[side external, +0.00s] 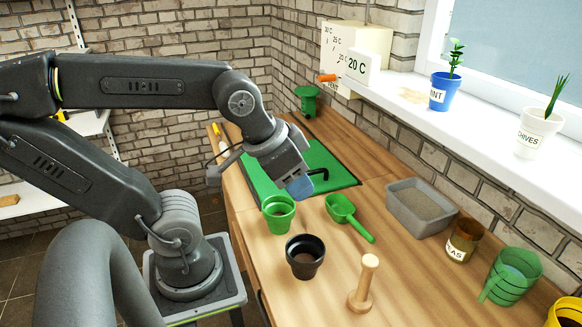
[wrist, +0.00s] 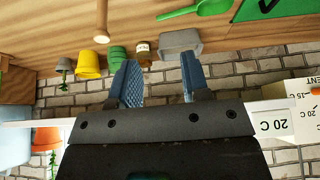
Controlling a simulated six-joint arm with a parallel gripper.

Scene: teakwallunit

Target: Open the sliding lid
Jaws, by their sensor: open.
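A flat green panel (side external: 325,165) with a dark edge and a black bar handle (side external: 318,178) is set in the wooden bench; I take it to be the sliding lid. A corner of the green panel also shows at the top right of the wrist view (wrist: 250,12). My gripper (side external: 300,188) is over the panel's near part, left of the handle in the side view, and partly covers the panel. Its blue fingers (wrist: 160,82) are apart with nothing between them in the wrist view. I cannot tell its exact height above the panel.
Near the panel are a green pot (side external: 279,224), a black pot (side external: 305,262), a green scoop (side external: 342,208) and a wooden tool (side external: 361,298). A grey tray (side external: 402,211), brown jar (side external: 462,246) and green cups (side external: 515,278) stand along the brick wall. A white sill (side external: 483,105) runs above.

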